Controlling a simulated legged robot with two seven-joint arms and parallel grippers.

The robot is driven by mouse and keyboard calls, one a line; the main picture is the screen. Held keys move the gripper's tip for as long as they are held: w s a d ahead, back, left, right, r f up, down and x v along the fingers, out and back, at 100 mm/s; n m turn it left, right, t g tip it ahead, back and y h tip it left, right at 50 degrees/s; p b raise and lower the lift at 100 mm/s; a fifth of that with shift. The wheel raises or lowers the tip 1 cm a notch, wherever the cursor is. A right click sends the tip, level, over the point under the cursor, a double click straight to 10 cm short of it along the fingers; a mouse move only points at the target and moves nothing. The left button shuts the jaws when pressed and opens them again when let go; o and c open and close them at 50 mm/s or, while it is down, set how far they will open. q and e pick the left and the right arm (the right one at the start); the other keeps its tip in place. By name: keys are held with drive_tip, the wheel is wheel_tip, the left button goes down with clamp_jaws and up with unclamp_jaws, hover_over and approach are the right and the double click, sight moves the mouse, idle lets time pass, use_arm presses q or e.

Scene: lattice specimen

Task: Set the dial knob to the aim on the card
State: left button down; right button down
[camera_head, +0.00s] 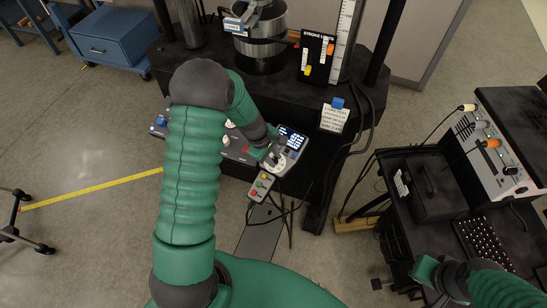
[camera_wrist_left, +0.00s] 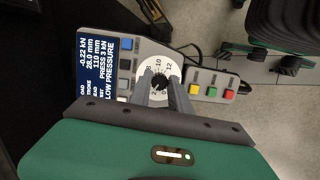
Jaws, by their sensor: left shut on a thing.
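The dial knob (camera_wrist_left: 160,80) is dark with a white numbered ring around it, in the left wrist view. In the head view, the white dial (camera_head: 279,163) shows on the console (camera_head: 233,143) at the end of my left arm. My left gripper (camera_wrist_left: 161,87) is shut on the knob, one finger on each side, hiding part of the ring's numbers. The aim card (camera_head: 333,119) hangs under a blue clip on the frame's right side; its writing is too small to read. My right gripper (camera_head: 395,287) is at the lower right, away from the console; its jaws are unclear.
The console's display (camera_wrist_left: 98,68) reads -0.22 kN, 28.0 mm and LOW PRESSURE. A pendant (camera_head: 261,186) with coloured buttons lies just below the dial. Cables hang right of the frame. A dark bench (camera_head: 412,228) with a keyboard stands at the right.

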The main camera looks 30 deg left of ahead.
use_arm(q)
drive_tip(key=shift+s+d+f, duration=0.1)
drive_tip(key=shift+f, duration=0.05)
drive_tip(key=c, duration=1.5)
unclamp_jaws()
drive_tip(key=shift+c, duration=0.2)
drive_tip(key=o, duration=0.3)
drive_tip(key=shift+o, duration=0.2)
drive_tip(key=v, duration=1.6)
drive_tip(key=shift+a+r+p, duration=0.25)
drive_tip(key=shift+r+p, duration=0.1)
drive_tip(key=shift+p, duration=0.1)
